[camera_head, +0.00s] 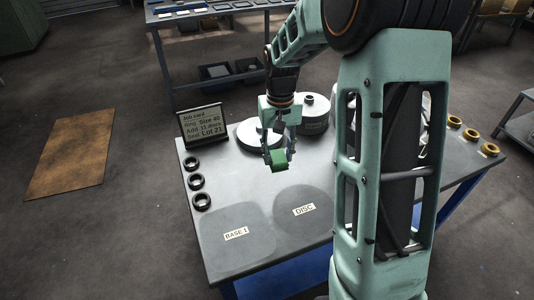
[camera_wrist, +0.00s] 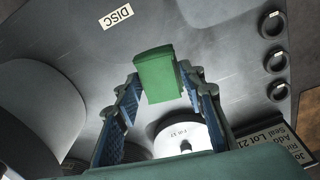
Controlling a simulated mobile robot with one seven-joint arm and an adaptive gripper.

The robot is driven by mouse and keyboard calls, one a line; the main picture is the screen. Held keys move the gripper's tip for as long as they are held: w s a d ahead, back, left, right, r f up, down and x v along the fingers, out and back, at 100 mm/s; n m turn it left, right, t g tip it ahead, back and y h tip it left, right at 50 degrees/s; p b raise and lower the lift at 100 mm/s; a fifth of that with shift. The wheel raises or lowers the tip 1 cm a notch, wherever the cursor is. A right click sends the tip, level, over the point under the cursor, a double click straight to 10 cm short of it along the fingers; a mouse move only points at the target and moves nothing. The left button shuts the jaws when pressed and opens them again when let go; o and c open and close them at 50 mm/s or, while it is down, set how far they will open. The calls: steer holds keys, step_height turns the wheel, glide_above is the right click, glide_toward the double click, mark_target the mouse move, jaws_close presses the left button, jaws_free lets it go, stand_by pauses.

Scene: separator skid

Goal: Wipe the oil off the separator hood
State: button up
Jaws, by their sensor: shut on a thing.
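My gripper (camera_head: 277,148) is shut on a green block (camera_head: 278,161), which looks like a wiping pad. It hangs above the middle of the grey table. In the wrist view the green block (camera_wrist: 156,75) sits between the fingertips of my gripper (camera_wrist: 160,88), apart from the table. A pale rounded body with a neck on top (camera_head: 315,112), seemingly the separator hood, stands behind and right of my gripper, partly covered by my arm. A large grey rounded body (camera_wrist: 35,105) at the left of the wrist view may be the same hood. No oil can be made out.
A low white round part (camera_head: 251,136) stands behind my gripper. A job card (camera_head: 203,124) and several black rings (camera_head: 196,181) line the left edge. Flat pads marked BASE 1 (camera_head: 233,249) and DISC (camera_head: 306,221) lie in front. Yellow rings (camera_head: 471,134) are at right.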

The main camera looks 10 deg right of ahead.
steer(key=shift+d, duration=0.1)
steer(key=o, duration=0.6)
steer(key=c, duration=0.5)
steer(key=shift+o, duration=0.2)
steer(key=shift+s+r+p, duration=0.1)
steer(key=shift+s+p, duration=0.05)
steer(key=shift+p, duration=0.25)
